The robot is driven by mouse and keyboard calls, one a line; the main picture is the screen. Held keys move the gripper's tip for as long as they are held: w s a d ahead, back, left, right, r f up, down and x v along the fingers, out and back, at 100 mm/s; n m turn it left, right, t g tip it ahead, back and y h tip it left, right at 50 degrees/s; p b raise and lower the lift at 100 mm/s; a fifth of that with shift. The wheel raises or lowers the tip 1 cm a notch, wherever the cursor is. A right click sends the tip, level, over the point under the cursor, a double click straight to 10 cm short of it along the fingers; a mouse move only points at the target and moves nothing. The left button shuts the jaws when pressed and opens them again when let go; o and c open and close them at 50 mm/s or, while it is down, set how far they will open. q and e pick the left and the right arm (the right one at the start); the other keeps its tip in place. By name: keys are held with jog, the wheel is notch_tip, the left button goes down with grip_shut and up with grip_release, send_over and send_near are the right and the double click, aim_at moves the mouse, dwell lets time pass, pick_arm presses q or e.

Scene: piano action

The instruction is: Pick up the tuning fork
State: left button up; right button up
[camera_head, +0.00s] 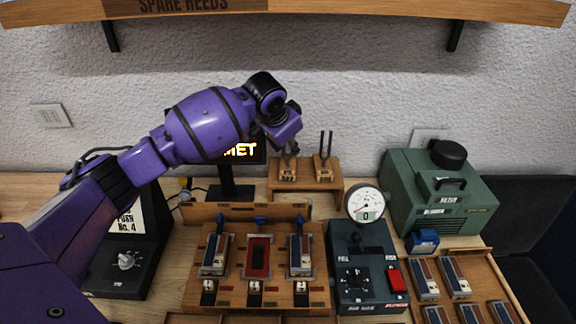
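A dark two-pronged tuning fork (326,145) stands upright in a small wooden block on the right of a raised wooden stand (305,187) at the back of the bench. A second fork (288,166) is at the left block of the stand, by a small label, mostly hidden by my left gripper. My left gripper (286,150) points down over that left fork from the purple arm. Its fingers are small and dark, and I cannot tell whether they are open or touch the fork. My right gripper is out of view.
Below the stand is a wooden fixture (216,290) with reed-like parts. To its right are a dial gauge box (368,286) and a green filter machine (437,196). A lit display (238,152) is behind the arm. A shelf (350,9) hangs above.

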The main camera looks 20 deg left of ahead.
pick_arm(q)
jog(key=shift+w+f, duration=0.1)
grip_shut()
dwell(0.5)
